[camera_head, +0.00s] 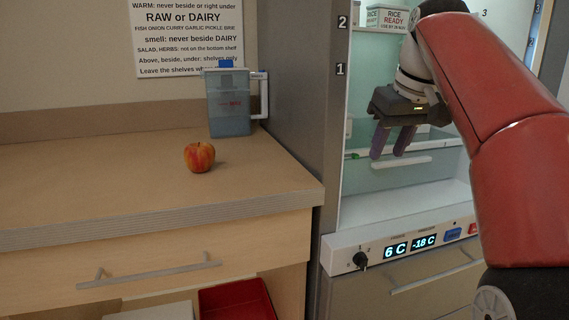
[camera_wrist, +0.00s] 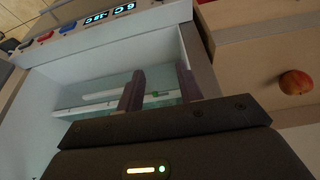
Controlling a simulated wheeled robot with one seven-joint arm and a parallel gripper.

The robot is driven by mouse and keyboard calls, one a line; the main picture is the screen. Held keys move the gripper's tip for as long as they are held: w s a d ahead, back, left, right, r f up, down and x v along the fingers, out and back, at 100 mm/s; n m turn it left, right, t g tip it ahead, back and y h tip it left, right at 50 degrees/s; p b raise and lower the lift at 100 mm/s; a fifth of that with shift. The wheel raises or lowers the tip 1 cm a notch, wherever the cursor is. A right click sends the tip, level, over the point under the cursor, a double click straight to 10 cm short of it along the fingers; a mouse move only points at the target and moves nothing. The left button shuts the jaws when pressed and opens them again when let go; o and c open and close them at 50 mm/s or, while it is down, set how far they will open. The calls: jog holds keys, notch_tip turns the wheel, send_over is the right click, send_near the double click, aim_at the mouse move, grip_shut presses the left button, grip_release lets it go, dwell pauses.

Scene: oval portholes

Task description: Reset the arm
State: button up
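My gripper (camera_head: 393,142) is at the front of the open fridge compartment (camera_head: 371,178), with its fingers pointing down. The two dark purple fingers stand apart with nothing between them. In the wrist view my gripper (camera_wrist: 160,88) also shows an empty gap between its fingers, with the pale shelf and glass behind. My red and white arm reaches in from the right.
A counter (camera_head: 90,190) on the left holds a red-yellow apple (camera_head: 199,157) and a blue-grey pitcher (camera_head: 229,105). The fridge's side wall (camera_head: 300,110) stands between counter and gripper. A control panel (camera_head: 410,244) runs below the compartment. Rice containers (camera_head: 386,17) sit on an upper shelf.

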jog(key=s+a+f+m, duration=0.1)
jog(key=s+f, duration=1)
jog(key=f, duration=0.3)
jog(key=s+a+f+m+t+h, duration=0.1)
jog(key=s+a+f+m, duration=0.1)
jog(key=s+f, duration=0.9)
notch_tip(320, 180, down, 3)
jog(key=shift+s+a, duration=0.15)
jog(key=shift+s, duration=0.05)
dwell(0.7)
